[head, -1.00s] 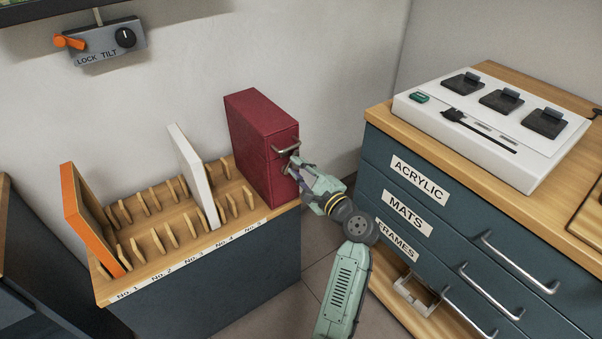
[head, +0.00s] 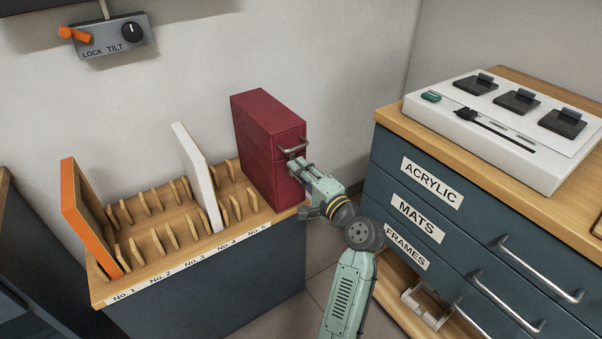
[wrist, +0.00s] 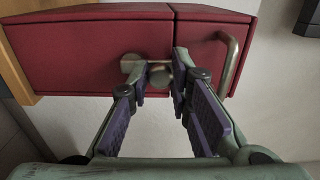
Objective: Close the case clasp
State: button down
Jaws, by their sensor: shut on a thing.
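The dark red case (head: 262,135) stands upright at the right end of the slotted wooden rack. A seam crosses its front face, with a curved metal handle (head: 293,147) near the top; the handle also shows at the right in the wrist view (wrist: 229,62). The metal clasp (wrist: 131,63) sits by the seam in the wrist view, partly covered by a fingertip. My gripper (head: 294,167) is at the case's front, just below the handle. Its two fingertips (wrist: 161,76) are shut on the clasp. The fingers hide the clasp in the head view.
The rack (head: 190,262) has numbered slots holding an orange frame (head: 88,218) and a white panel (head: 198,178). A blue drawer cabinet (head: 385,170) stands to the right, close to my arm, with protruding handles and a white device (head: 490,140) on top. A lock-tilt box hangs on the wall.

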dwell(0.3)
jog(key=c, duration=1.5)
grip_release()
jog(key=shift+o, duration=0.2)
jog(key=v, duration=1.2)
